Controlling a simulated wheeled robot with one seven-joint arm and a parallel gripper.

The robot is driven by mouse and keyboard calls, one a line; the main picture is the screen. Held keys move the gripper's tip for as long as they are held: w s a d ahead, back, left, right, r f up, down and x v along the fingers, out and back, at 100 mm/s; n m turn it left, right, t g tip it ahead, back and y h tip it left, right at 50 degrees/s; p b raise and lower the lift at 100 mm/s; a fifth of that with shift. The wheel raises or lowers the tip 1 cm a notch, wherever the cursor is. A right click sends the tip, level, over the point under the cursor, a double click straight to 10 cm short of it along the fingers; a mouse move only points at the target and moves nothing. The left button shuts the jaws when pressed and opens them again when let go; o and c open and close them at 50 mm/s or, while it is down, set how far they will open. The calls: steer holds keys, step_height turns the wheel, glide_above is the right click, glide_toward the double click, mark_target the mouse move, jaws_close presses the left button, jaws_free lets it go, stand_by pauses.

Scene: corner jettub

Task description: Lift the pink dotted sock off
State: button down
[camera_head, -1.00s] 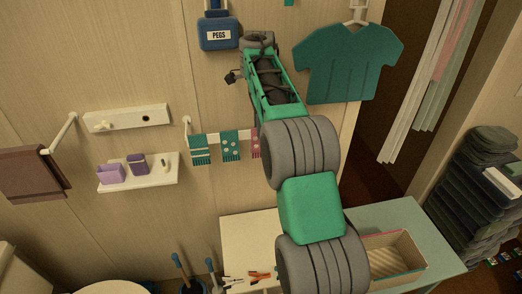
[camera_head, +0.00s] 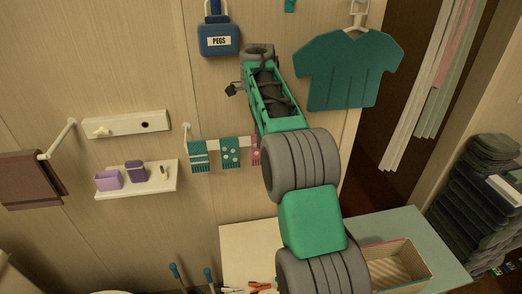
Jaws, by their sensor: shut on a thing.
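The pink dotted sock (camera_head: 256,150) hangs at the right end of a row on a short white rail on the wall. Only its left strip shows; my arm covers the rest. A teal dotted sock (camera_head: 230,152) and a teal striped sock (camera_head: 198,156) hang to its left. My green and grey arm rises from the bottom of the picture and passes in front of the rail's right part. My gripper's fingers are hidden behind the arm, so their hold on anything cannot be seen. A small dark part sticks out left near the arm's far end.
A blue peg bag (camera_head: 219,38) and a teal shirt (camera_head: 349,68) hang above. A shelf with purple cups (camera_head: 136,180) is at left. An open striped box (camera_head: 398,264) stands on the table (camera_head: 420,222) at lower right. Pliers lie near the table's left edge.

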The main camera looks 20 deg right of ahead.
steer(key=shift+r+p, duration=4.3)
steer(key=shift+r, duration=0.05)
steer(key=shift+w+r+b, duration=0.15)
steer(key=shift+r+b, duration=0.05)
steer(key=shift+b, duration=0.1)
steer(key=shift+r, duration=2.2)
